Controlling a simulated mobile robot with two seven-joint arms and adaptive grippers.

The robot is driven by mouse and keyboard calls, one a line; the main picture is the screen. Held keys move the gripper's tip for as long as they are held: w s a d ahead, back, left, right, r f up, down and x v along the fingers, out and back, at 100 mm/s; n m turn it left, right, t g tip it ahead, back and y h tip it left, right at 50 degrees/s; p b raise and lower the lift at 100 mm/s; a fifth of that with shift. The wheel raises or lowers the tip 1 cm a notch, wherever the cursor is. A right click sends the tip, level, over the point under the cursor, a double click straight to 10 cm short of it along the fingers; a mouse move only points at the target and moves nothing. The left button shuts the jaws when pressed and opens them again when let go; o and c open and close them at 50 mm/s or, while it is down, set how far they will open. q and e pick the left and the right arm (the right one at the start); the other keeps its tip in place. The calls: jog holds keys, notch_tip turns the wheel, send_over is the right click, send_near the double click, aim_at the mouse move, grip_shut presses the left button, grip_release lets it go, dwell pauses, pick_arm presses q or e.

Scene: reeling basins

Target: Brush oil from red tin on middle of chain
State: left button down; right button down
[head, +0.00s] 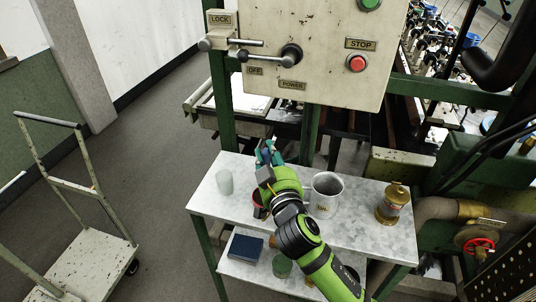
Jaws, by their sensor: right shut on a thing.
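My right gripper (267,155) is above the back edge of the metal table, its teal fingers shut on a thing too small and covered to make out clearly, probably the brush. The red tin (258,211) stands on the table under my right arm; the arm hides most of it, and only a red and dark part shows at its left. I cannot make out the chain in this view. My left gripper is not in view.
On the table (350,236) are a pale cup (224,182), a grey mug (325,195) and a brass oiler (393,204). A dark blue box (246,248) lies on the lower shelf. A control panel (310,50) hangs behind. A trolley (90,262) stands left; floor between is clear.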

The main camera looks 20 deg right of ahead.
jog(key=shift+r+p, duration=3.3)
jog(key=shift+r, duration=0.25)
jog(key=shift+f, duration=0.1)
jog(key=shift+s+f, duration=0.2)
jog(key=shift+f, duration=0.05)
jog(key=s+d+f+y+b, duration=0.1)
jog(key=s+f+b, duration=0.2)
jog(key=s+f, duration=0.4)
jog(key=s, duration=0.8)
jog(key=shift+s+d+f+n+b, duration=0.25)
jog(key=shift+s+d+n+b, duration=0.05)
jog(key=shift+s+b, duration=0.1)
